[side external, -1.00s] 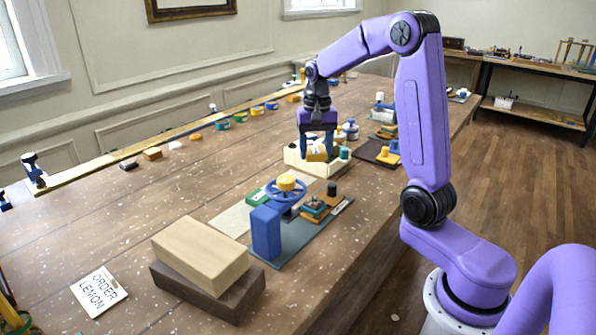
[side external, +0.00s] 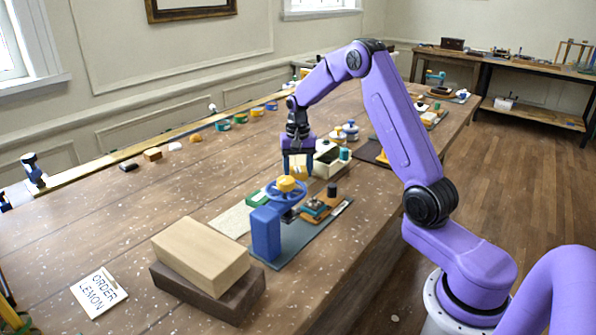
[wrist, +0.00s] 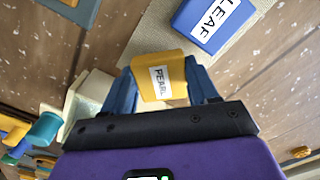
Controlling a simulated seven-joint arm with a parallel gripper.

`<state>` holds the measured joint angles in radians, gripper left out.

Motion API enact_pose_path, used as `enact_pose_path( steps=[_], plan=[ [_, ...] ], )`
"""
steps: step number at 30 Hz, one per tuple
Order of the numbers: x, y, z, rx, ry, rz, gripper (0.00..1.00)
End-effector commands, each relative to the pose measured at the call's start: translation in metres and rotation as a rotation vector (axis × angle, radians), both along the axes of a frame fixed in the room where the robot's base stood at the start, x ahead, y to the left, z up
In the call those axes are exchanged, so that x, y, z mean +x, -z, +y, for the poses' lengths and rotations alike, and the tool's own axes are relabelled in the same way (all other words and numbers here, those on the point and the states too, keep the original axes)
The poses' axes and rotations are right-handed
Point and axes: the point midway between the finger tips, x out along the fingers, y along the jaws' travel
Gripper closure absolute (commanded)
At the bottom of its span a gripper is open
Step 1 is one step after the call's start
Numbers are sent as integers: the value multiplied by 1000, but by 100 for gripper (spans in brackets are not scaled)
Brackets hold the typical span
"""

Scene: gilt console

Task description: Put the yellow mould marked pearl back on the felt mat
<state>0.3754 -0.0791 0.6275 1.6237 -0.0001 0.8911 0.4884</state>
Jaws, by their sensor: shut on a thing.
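My gripper (side external: 298,172) is shut on the yellow mould marked PEARL (wrist: 160,76), which shows label up between the blue fingers in the wrist view. In the side external view the gripper hangs above the table, behind the blue hand-wheel press (side external: 267,230); the mould is hard to separate there from the press's yellow top. The pale felt mat (side external: 231,221) lies flat behind the press. In the wrist view the mat (wrist: 150,38) is ahead of the mould and carries a blue block marked LEAF (wrist: 213,20). The mould's underside is hidden.
A cream open box (side external: 332,162) stands just beyond the gripper. Stacked wood blocks (side external: 202,255) and an ORDER LEMON card (side external: 99,293) are nearer. The table's left middle is clear.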

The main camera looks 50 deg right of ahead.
Motion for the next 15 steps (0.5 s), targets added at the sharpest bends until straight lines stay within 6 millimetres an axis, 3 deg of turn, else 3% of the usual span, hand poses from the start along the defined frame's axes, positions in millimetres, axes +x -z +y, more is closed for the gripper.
enact_pose_path(
  steps=[13,14,15],
  plan=[
    [0,11,0,0,1,0,78],
    [0,11,0,0,0,0,38],
    [0,11,0,0,0,0,25]
  ],
)
